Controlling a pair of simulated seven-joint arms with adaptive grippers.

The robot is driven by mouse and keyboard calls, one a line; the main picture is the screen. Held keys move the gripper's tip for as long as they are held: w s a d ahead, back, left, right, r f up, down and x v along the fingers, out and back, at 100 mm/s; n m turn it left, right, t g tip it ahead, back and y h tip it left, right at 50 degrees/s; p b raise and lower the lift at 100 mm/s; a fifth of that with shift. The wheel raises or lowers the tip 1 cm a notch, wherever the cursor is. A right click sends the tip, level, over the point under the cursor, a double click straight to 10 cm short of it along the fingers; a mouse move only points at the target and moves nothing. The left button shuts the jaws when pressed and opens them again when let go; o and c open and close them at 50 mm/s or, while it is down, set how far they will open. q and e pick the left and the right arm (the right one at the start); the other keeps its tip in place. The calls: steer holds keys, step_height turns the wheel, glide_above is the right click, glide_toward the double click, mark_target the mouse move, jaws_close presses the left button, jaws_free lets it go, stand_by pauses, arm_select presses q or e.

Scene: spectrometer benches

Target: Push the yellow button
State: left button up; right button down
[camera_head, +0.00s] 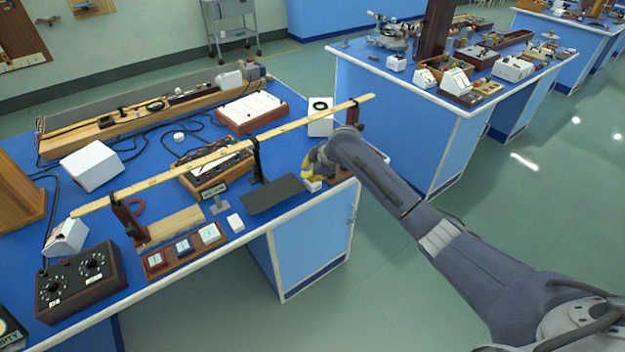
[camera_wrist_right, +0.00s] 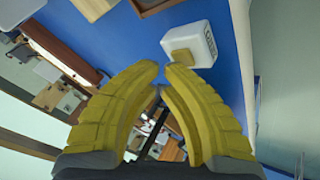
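The yellow button (camera_wrist_right: 181,58) is a small square key on a white box (camera_wrist_right: 202,40) on the blue bench top. It shows in the right wrist view just beyond the fingertips. My right gripper (camera_wrist_right: 161,67) has two curved yellow fingers whose tips nearly meet, with nothing held between them. The right finger's tip lies close to the button; I cannot tell if they touch. In the head view my right gripper (camera_head: 309,174) points down at the bench's right end, above the white box (camera_head: 312,186). The button cannot be told apart from the yellow fingers there. My left gripper is out of view.
A long wooden rule (camera_head: 215,156) on stands crosses the bench beside my right gripper. A dark flat plate (camera_head: 272,194) lies left of the white box. A white switch box (camera_head: 321,117) stands behind. The bench's front edge is close, with open floor beyond.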

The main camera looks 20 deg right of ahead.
steer(key=shift+f, duration=0.4)
stand_by(0.6)
steer(key=shift+r, duration=0.9)
steer(key=shift+r, duration=2.5)
